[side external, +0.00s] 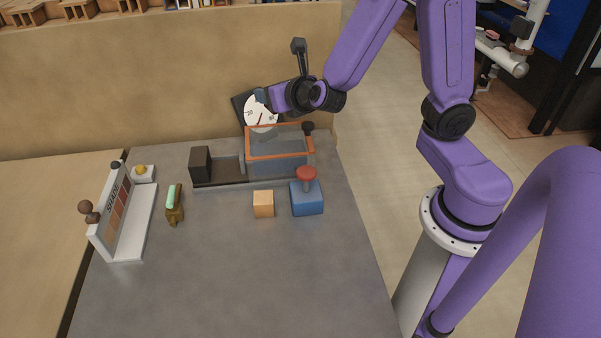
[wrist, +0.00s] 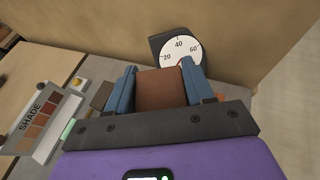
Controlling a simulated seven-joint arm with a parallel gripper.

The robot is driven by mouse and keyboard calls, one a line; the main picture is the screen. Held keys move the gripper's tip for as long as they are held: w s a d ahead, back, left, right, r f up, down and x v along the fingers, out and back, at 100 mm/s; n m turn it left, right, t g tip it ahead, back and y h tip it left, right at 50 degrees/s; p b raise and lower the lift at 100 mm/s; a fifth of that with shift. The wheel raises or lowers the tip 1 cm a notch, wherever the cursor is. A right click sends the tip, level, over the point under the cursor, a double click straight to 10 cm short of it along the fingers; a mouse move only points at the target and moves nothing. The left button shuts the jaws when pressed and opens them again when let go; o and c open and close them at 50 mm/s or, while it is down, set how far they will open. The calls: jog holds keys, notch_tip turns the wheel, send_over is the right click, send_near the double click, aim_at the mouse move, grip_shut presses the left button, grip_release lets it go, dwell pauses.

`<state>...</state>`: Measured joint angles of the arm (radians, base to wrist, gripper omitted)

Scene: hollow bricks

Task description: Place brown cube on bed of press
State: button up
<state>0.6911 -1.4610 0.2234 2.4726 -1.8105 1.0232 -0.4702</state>
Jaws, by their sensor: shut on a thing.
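In the wrist view a brown cube (wrist: 161,90) sits between the two blue fingers of my gripper (wrist: 158,72), which is shut on it. In the side view my gripper (side external: 262,97) is raised in front of the dial, above and behind the press; the cube cannot be made out there. The press (side external: 222,173) has a dark flat bed, a dark block (side external: 200,164) at its left end and a clear guard with an orange rim (side external: 280,155) over its right part. My gripper is apart from the press.
A tan cube (side external: 263,204) and a blue box with a red button (side external: 306,198) stand in front of the press. A SHADE card stand (side external: 120,208), a green-topped brown item (side external: 174,204) and a yellow-knobbed box (side external: 143,173) are left. The front table is clear. A dial (side external: 261,117) stands behind.

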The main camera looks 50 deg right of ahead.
jog(key=shift+d+r+n+y, duration=0.3)
jog(key=shift+d+r, duration=0.15)
jog(key=shift+d, duration=0.2)
jog(key=shift+a+f, duration=0.25)
jog(key=shift+a, duration=0.2)
jog(key=s+a+f+m+g+h, duration=0.1)
jog(key=s+a+f+m+h, duration=0.2)
jog(key=s+a, duration=0.2)
jog(key=s+a+f+m+g+h, duration=0.2)
jog(key=s+a, duration=0.4)
jog(key=a, duration=0.3)
jog(key=shift+f+m+g+h, duration=0.3)
jog(key=shift+f+m+h, duration=0.3)
jog(key=shift+f, duration=0.4)
